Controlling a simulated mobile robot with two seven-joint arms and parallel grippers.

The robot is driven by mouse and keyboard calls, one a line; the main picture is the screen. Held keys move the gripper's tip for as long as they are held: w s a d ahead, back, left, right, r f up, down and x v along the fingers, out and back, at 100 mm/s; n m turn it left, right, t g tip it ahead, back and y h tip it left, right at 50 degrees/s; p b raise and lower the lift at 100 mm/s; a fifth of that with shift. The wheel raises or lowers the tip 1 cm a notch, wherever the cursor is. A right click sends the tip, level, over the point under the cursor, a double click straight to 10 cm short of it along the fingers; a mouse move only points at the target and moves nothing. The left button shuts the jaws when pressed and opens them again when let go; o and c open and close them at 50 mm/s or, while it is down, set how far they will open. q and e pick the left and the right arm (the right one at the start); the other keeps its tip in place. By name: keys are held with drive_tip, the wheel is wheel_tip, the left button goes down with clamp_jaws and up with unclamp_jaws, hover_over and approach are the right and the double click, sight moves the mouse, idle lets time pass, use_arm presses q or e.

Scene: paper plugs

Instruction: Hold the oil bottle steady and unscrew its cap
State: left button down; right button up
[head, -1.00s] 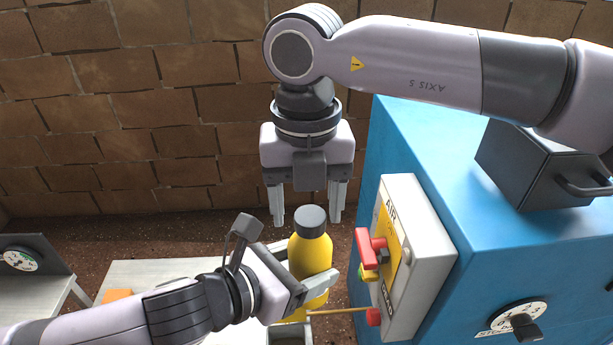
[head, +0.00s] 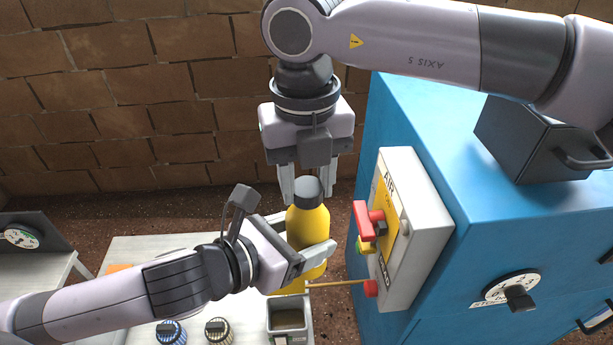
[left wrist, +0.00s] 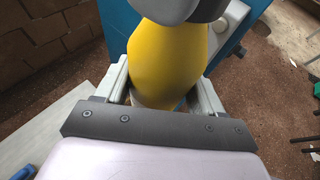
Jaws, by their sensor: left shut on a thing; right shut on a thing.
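The yellow oil bottle (head: 308,226) stands upright in the middle of the head view, with a dark grey cap (head: 307,188) on top. My left gripper (head: 318,262) is shut on the bottle's body from the left. In the left wrist view the bottle (left wrist: 166,58) fills the space between my left fingers (left wrist: 160,95). My right gripper (head: 307,190) points down from above, and its fingers are shut on the cap from both sides. The cap sits on the bottle's neck; whether it has turned cannot be told.
A blue cabinet (head: 420,120) stands close on the right, with a grey AIR panel (head: 428,215) and a red handle (head: 364,222) near the bottle. A pale bench (head: 150,250) lies below, with a small metal container (head: 274,317). A brick wall closes the back.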

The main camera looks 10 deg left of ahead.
use_arm(q)
drive_tip(key=shift+s+d, duration=0.1)
drive_tip(key=shift+d, duration=0.05)
use_arm(e)
drive_tip(key=n, duration=0.3)
drive_tip(key=shift+s+a, duration=0.3)
drive_tip(key=shift+s, duration=0.05)
drive_tip(key=n, duration=0.5)
drive_tip(key=shift+s, duration=0.1)
drive_tip(key=n, duration=0.4)
drive_tip(key=shift+d+r+n, duration=0.1)
drive_tip(key=shift+n, duration=1.3)
drive_tip(key=shift+d, duration=0.1)
drive_tip(key=shift+s+a, duration=0.1)
drive_tip(key=shift+a, duration=0.1)
drive_tip(key=shift+d, duration=0.1)
drive_tip(key=shift+r, duration=0.15)
